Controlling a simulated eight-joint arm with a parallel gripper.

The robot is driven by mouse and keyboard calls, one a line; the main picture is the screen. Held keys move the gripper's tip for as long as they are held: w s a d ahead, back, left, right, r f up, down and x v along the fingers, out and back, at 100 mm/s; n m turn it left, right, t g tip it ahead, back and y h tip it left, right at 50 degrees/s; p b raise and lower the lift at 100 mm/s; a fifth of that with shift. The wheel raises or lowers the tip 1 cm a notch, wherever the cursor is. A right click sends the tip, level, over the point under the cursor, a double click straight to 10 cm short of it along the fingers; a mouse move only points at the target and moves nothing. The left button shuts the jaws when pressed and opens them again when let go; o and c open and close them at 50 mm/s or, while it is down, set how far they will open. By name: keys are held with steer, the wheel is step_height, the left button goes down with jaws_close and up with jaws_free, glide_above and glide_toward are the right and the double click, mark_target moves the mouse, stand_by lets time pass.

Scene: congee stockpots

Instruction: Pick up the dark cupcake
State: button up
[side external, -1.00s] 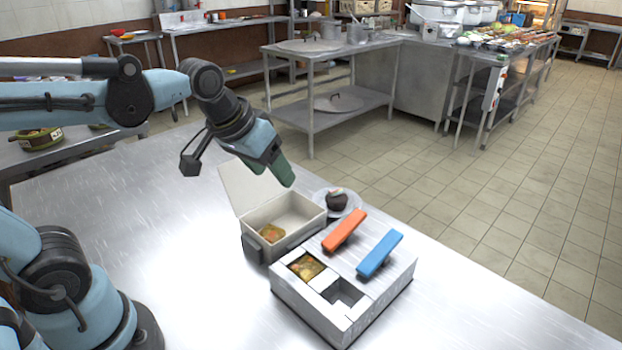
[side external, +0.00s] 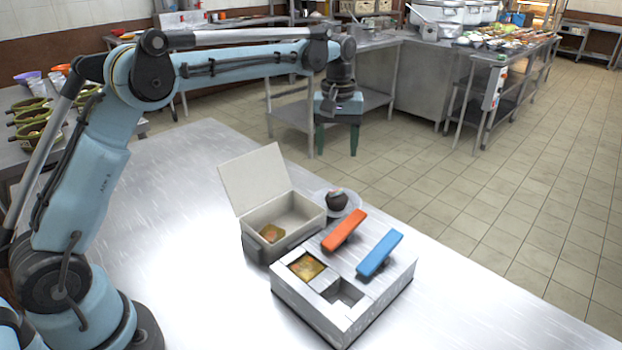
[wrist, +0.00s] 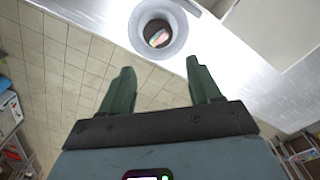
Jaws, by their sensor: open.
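The dark cupcake (side external: 336,201), with a coloured topping, sits on a pale round plate (side external: 353,208) behind the open box. In the wrist view the cupcake (wrist: 158,37) shows from above near the top, centred in its plate (wrist: 181,28). My gripper (side external: 337,148) hangs pointing down, raised above the level of the cupcake. Its two green fingers are apart with nothing between them. In the wrist view the gripper (wrist: 161,68) has its fingers spread, and the cupcake appears beyond the tips.
A beige box (side external: 304,226) with its lid raised stands beside the plate, food inside. A grey block (side external: 330,318) has two square wells, an orange bar (side external: 344,230) and a blue bar (side external: 380,254). The metal table (side external: 190,220) is clear at left.

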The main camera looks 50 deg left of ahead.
mark_target(337, 190)
steer(key=f, duration=0.8)
steer(key=shift+w, duration=0.3)
steer(key=shift+s+d+f, duration=0.1)
steer(key=shift+d+f, duration=0.05)
steer(key=shift+f, duration=1.15)
steer(key=shift+s+d+f, duration=0.1)
steer(key=shift+d+f, duration=0.05)
steer(key=shift+f, duration=1.1)
steer(key=shift+c, duration=0.3)
steer(key=c, duration=0.6)
